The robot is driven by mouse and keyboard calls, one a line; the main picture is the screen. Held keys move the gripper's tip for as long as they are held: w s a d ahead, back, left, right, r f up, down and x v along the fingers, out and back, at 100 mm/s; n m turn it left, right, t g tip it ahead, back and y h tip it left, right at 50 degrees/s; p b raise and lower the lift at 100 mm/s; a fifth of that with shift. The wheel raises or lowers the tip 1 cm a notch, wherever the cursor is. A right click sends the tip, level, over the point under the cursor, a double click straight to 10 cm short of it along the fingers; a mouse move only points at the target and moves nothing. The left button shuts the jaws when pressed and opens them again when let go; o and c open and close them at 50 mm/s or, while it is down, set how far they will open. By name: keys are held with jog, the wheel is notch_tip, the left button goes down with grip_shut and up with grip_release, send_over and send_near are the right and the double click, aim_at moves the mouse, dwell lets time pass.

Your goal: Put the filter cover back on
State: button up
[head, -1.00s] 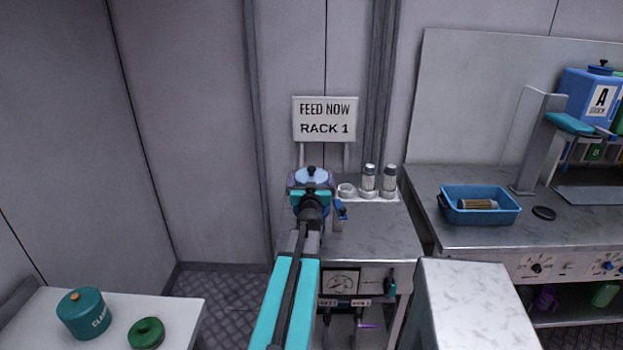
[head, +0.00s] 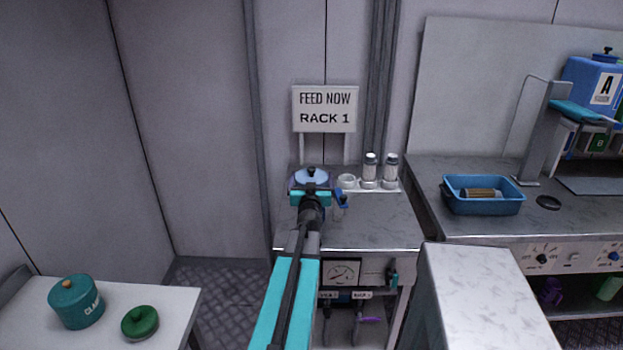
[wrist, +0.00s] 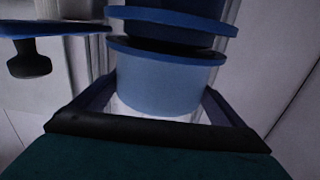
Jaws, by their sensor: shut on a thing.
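The filter cover is a pale blue cylinder with a darker blue rim (wrist: 165,85), between the fingers of my gripper (wrist: 160,110) in the wrist view. A second blue rim (wrist: 170,22), likely the filter body, sits just beyond it. A dark gap shows between the two rims. In the head view my gripper (head: 311,197) is at a pale blue round top (head: 311,177) with a black knob, over the left of the small counter. My arm hides what lies below it. I cannot tell whether the cover is seated.
A blue valve (head: 341,200) stands just right of my gripper. White holders (head: 346,181) and two silver canisters (head: 370,170) stand beyond it. A sign (head: 324,108) is behind. A blue tray (head: 484,206) lies on the right bench. A teal pot (head: 75,302) is at lower left.

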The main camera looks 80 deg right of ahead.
jog(key=shift+f+b, duration=0.35)
jog(key=shift+f, duration=0.3)
jog(key=shift+f, duration=0.3)
dwell(0.6)
jog(key=o, duration=0.8)
jog(key=shift+o, duration=0.2)
jog(key=shift+a, duration=0.1)
jog(key=a+p, duration=0.1)
jog(key=a, duration=0.7)
jog(key=shift+s, duration=0.45)
jog(key=a+p, duration=0.1)
jog(key=p, duration=0.2)
jog(key=shift+w+r+p, duration=0.1)
jog(key=shift+p, duration=0.3)
jog(key=a+p, duration=0.1)
jog(key=p, duration=0.4)
jog(key=shift+s+a, duration=0.15)
jog(key=shift+s, duration=0.05)
